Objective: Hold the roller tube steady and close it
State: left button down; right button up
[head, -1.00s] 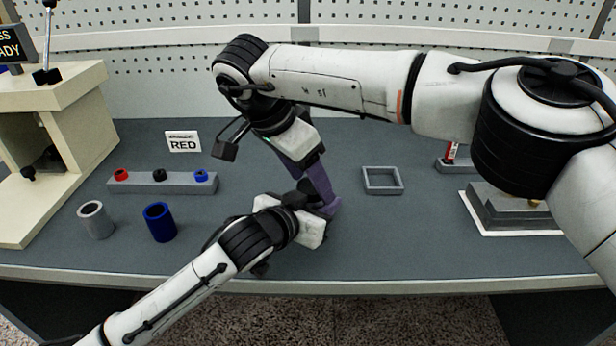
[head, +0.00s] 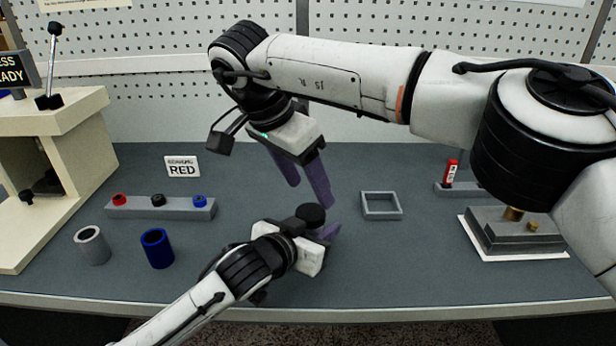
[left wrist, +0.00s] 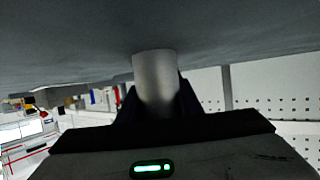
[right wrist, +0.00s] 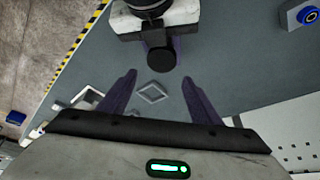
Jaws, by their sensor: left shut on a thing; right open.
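The roller tube is a plain grey cylinder (left wrist: 155,82), seen in the left wrist view between the fingers of my left gripper (head: 320,236). My left gripper is shut on it near the front middle of the table. A black round cap (head: 311,214) sits at the top of the tube; it also shows in the right wrist view (right wrist: 161,60). Whether it is fully seated cannot be told. My right gripper (head: 311,194) is open and empty above the cap, its purple fingers apart. The tube's body is mostly hidden in the head view.
A grey rack (head: 181,208) holds red, black and blue pieces near a RED sign (head: 182,167). A grey cup (head: 92,246) and blue cup (head: 157,248) stand in front. An empty square frame (head: 381,206) lies right of centre. A grey fixture (head: 500,238) stands farther right; a lever press (head: 50,150) stands left.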

aim_at(311, 212)
jog(key=r+n, duration=0.1)
jog(key=n, duration=0.1)
jog(key=n+g+y, duration=0.1)
jog(key=shift+w+r+n, duration=0.2)
jog(key=shift+r+n, duration=0.15)
jog(key=shift+n, duration=0.05)
jog(key=n, duration=0.1)
jog(key=n+g+y, duration=0.1)
jog(key=shift+w+d+r+n+y, duration=0.1)
jog(key=shift+d+r+n+y, duration=0.05)
jog(key=shift+r+n+y, duration=0.15)
jog(key=n, duration=0.2)
jog(key=n+y, duration=0.1)
jog(key=shift+d+r+g, duration=0.25)
jog(key=shift+g, duration=0.15)
jog(key=shift+f, duration=4)
